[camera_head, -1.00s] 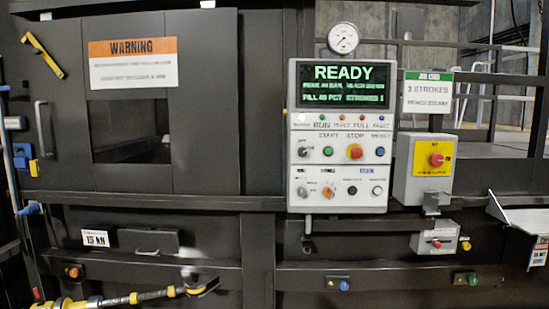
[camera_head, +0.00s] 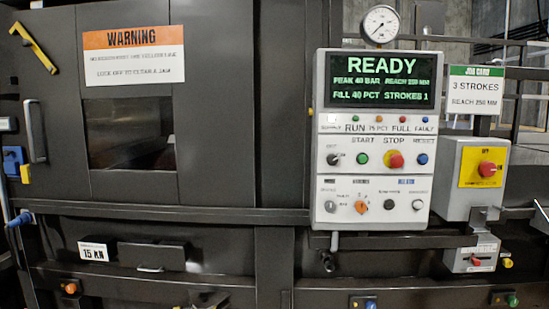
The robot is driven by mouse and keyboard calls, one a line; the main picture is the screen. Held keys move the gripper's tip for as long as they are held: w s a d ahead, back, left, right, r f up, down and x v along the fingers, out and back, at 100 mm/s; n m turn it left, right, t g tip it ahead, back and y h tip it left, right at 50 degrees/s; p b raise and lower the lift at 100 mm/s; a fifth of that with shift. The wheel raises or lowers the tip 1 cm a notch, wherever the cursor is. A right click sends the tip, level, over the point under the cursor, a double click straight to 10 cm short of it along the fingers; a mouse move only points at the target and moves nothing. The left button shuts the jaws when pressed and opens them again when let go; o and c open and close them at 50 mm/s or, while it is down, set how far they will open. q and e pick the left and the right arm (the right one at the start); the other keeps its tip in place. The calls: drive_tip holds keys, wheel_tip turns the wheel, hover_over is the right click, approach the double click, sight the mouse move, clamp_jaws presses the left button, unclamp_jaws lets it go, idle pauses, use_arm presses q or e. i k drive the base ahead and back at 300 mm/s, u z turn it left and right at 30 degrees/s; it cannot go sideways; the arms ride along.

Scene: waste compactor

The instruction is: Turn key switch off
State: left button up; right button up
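The control panel (camera_head: 322,182) is a light grey box right of centre in the head view, with a lit screen (camera_head: 381,80) reading READY. A small dark rotary switch (camera_head: 333,159) sits left of the green START button (camera_head: 362,158). A grey rotary switch (camera_head: 330,207) sits below it, left of an orange knob (camera_head: 361,207). I cannot tell for sure which one is the key switch, or whether a key is in it. Neither of my grippers shows clearly in the head view.
A red STOP button (camera_head: 395,160) and blue button (camera_head: 421,159) share the upper row. A grey and yellow box with a red rotary handle (camera_head: 487,169) stands right of the panel. A pressure gauge (camera_head: 381,24) sits above.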

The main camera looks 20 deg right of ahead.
sight(332, 159)
drive_tip(key=u, duration=0.1)
drive_tip(key=i, duration=0.95)
drive_tip(key=z, duration=0.35)
